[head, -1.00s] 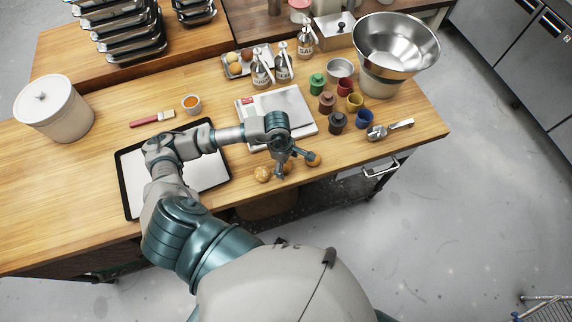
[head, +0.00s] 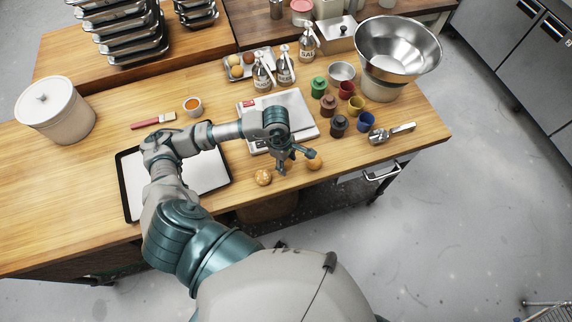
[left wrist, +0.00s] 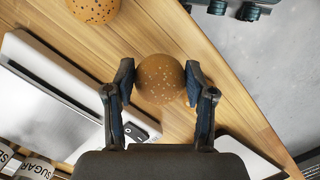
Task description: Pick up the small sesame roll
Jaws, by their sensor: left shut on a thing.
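My left gripper (head: 295,163) is shut on a round, golden-brown sesame roll (left wrist: 160,79), with one fingertip on each side of it in the left wrist view. In the head view the fingers and wrist hide most of this roll. I cannot tell whether it touches the table. A second roll (head: 263,177) sits on the table just left of the gripper. A third roll (head: 314,160) sits just right of it; a seeded roll also shows at the top of the left wrist view (left wrist: 93,9). My right gripper is not in view.
A flat scale (head: 298,103) lies just behind the gripper. Several coloured pots, including a blue one (head: 365,122), and a metal scoop (head: 392,133) stand to the right. A black-rimmed tray (head: 131,190) lies under my arm. The table's front edge is close.

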